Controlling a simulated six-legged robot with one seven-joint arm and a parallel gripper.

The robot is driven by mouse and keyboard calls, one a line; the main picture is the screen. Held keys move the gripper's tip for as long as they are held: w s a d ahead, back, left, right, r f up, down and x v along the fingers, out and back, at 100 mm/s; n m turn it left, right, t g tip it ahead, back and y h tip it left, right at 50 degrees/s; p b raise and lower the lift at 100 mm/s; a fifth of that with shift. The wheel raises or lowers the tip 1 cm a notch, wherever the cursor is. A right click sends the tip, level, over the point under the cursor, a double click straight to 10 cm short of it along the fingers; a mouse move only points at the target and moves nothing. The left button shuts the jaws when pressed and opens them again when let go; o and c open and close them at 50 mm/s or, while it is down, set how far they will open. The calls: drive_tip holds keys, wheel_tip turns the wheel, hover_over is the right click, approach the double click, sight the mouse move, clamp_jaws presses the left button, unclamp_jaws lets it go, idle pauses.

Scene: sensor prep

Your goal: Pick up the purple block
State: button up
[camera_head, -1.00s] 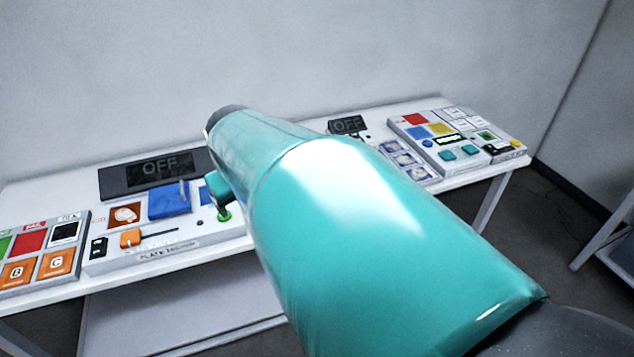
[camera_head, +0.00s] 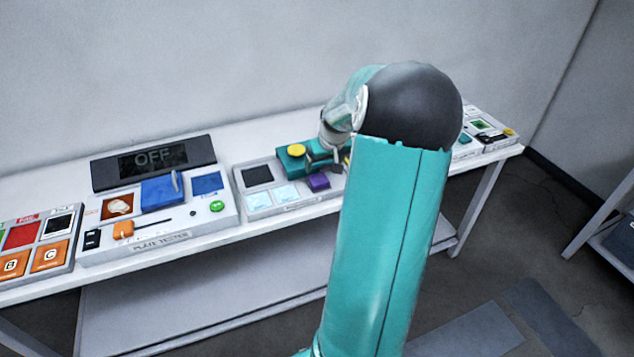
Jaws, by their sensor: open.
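The purple block (camera_head: 318,182) sits on a grey panel (camera_head: 242,187) near the middle of the bench, toward the panel's front right. My gripper (camera_head: 325,164) is open and shows small, just above and behind the purple block. The gap between them is hard to judge from here. My teal arm stands in front and hides what lies to the right of the block.
On the same panel are a teal box with a yellow button (camera_head: 296,150), a black square and pale blue tiles. A plate tester (camera_head: 160,242) with an OFF display (camera_head: 153,160) stands to the left. Another panel (camera_head: 490,135) shows at the right end of the white bench.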

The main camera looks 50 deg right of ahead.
sight(319, 179)
drive_tip(key=x, duration=1)
drive_tip(key=shift+f, duration=0.1)
drive_tip(key=c, duration=1.1)
